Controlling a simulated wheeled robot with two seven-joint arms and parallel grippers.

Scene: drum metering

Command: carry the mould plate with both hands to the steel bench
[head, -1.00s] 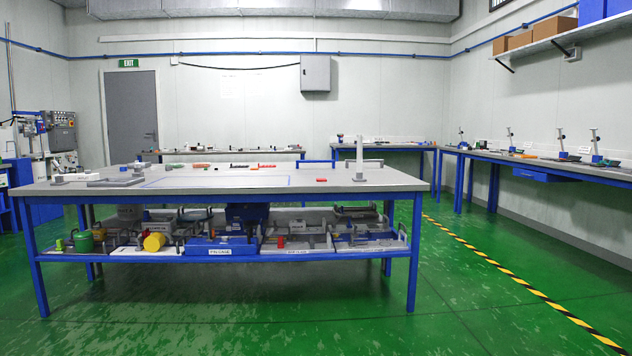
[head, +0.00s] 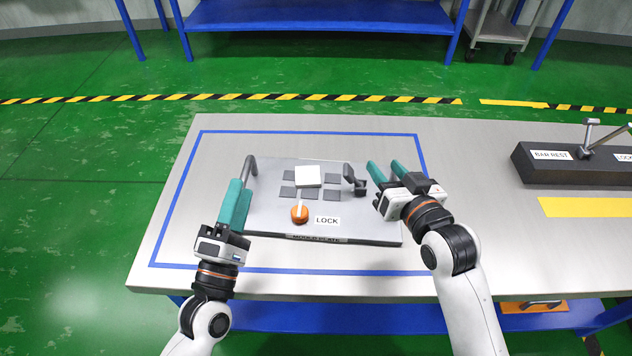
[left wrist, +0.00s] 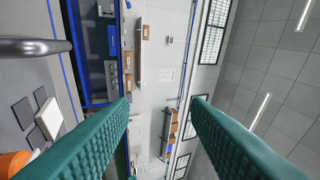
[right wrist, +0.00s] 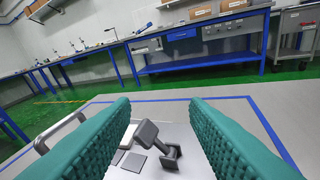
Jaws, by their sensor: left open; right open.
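The mould plate (head: 275,215), a grey plate with dark squares, a white block, an orange knob and a LOCK label, lies flat on the steel bench (head: 480,270), inside a blue outline. My left gripper (head: 236,190) is open at the plate's left edge, beside the grey left handle (head: 250,165). That handle also shows in the left wrist view (left wrist: 35,46), outside the fingers. My right gripper (head: 385,168) is open over the plate's right edge, right of a dark grey fitting (head: 352,180). The fitting also shows in the right wrist view (right wrist: 150,135). My right gripper partly hides that edge.
A dark bar rest (head: 535,168) stands on the bench at the right, behind a yellow strip (head: 590,207). Bare bench top surrounds the plate. Green floor with a striped tape line (head: 330,97) lies beyond, then a blue bench (head: 320,16) and a cart (head: 500,25).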

